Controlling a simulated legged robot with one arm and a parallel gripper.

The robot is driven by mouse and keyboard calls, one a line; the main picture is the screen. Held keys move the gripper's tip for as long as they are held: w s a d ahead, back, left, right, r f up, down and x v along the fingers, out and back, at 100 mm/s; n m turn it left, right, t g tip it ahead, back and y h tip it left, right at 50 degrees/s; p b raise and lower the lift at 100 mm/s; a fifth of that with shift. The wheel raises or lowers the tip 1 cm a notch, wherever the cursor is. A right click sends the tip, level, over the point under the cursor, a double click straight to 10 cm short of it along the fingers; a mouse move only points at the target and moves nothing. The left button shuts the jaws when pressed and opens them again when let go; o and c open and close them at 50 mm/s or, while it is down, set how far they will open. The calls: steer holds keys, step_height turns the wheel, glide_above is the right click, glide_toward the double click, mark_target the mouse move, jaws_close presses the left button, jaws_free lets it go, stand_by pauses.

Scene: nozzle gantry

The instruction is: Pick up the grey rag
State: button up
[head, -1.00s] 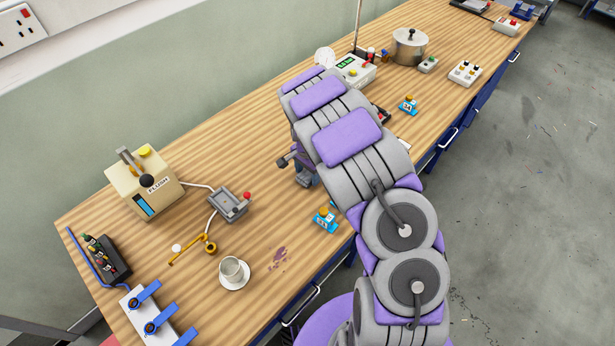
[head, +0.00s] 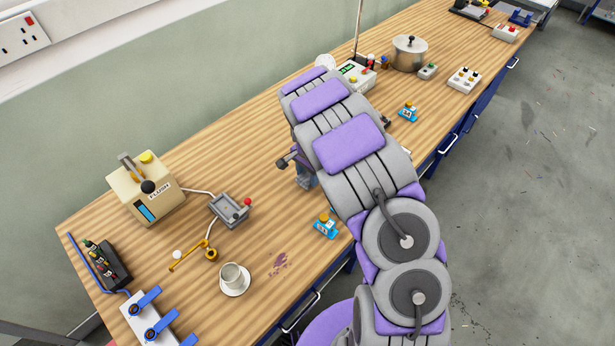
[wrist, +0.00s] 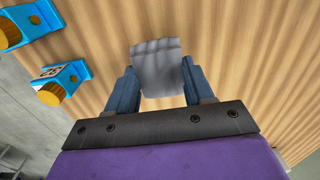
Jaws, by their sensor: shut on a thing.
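The grey rag (wrist: 158,68) shows in the wrist view as a small creased cloth between the two blue fingers of my gripper (wrist: 160,88). The fingers are shut on it from both sides, and wooden bench top lies behind it. I cannot tell whether the rag still touches the bench. In the head view my gripper (head: 306,178) is mostly hidden behind my arm, over the middle of the bench, and the rag cannot be made out there.
Blue blocks with yellow knobs stand close by, one (head: 325,225) near the front edge and one (head: 408,112) beyond my arm. The bench (head: 225,165) also carries a beige flush box (head: 146,190), a cup on a saucer (head: 234,277) and a pot (head: 409,54).

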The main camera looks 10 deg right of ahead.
steer(key=s+a, duration=0.3)
steer(key=a, duration=0.1)
steer(key=s+a+r+p, duration=0.1)
steer(key=s+a, duration=0.2)
steer(key=a, duration=0.1)
steer(key=s+a+r, duration=0.1)
steer(key=s+a, duration=0.3)
steer(key=shift+a+r+p, duration=0.25)
steer(key=shift+a+p, duration=0.05)
steer(key=shift+p, duration=0.1)
steer(key=o, duration=0.4)
steer(key=c, duration=0.3)
